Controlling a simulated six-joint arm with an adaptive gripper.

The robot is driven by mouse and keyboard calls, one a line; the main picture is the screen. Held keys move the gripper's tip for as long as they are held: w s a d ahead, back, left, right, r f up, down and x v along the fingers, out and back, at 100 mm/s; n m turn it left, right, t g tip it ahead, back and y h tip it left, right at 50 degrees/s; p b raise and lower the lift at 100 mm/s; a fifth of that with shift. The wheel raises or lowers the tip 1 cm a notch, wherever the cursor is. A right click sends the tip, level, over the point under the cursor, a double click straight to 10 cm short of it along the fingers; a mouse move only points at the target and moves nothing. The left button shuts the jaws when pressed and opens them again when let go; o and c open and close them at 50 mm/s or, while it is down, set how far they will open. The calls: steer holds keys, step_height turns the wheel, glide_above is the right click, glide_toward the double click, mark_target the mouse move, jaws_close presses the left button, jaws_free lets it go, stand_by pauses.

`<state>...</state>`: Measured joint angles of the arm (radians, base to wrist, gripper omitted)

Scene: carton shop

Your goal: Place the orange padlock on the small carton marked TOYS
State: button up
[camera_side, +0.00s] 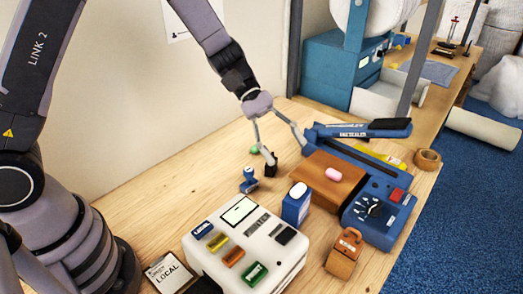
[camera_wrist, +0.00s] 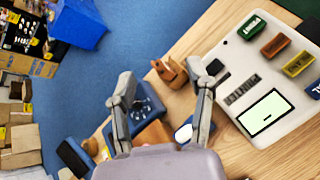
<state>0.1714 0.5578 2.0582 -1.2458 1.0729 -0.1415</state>
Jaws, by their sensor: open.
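The orange padlock (camera_side: 341,262) stands upright on the wooden table near its front edge, right of the white device. In the wrist view the padlock (camera_wrist: 172,73) shows beyond and between the fingertips, close to the right one. My gripper (camera_side: 284,155) is open and empty, above the table and behind the padlock, apart from it. Its two spread fingers also show in the wrist view (camera_wrist: 160,84). A brown box (camera_side: 314,172) with a pink oval item on top and a small blue box (camera_side: 295,211) with a white oval top stand nearby. I cannot read TOYS on either.
A white device (camera_side: 228,246) with several coloured blocks fills the front middle. A blue sealing machine (camera_side: 375,227) stands at the right, beside a tape roll (camera_side: 428,159). Small blue and black items (camera_side: 249,181) stand left of the boxes.

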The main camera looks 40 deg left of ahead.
steer(key=s+a+r+m+t+y, duration=0.3)
steer(key=s+a+r+m+y, duration=0.2)
steer(key=s+a, duration=0.5)
steer(key=s+a+r+m+t+y, duration=0.4)
steer(key=s+a+r, duration=0.5)
steer(key=a, duration=0.3)
steer(key=shift+s+a+m+t+y, duration=0.2)
steer(key=shift+s+m+t+y, duration=0.15)
steer(key=shift+m+y, duration=0.55)
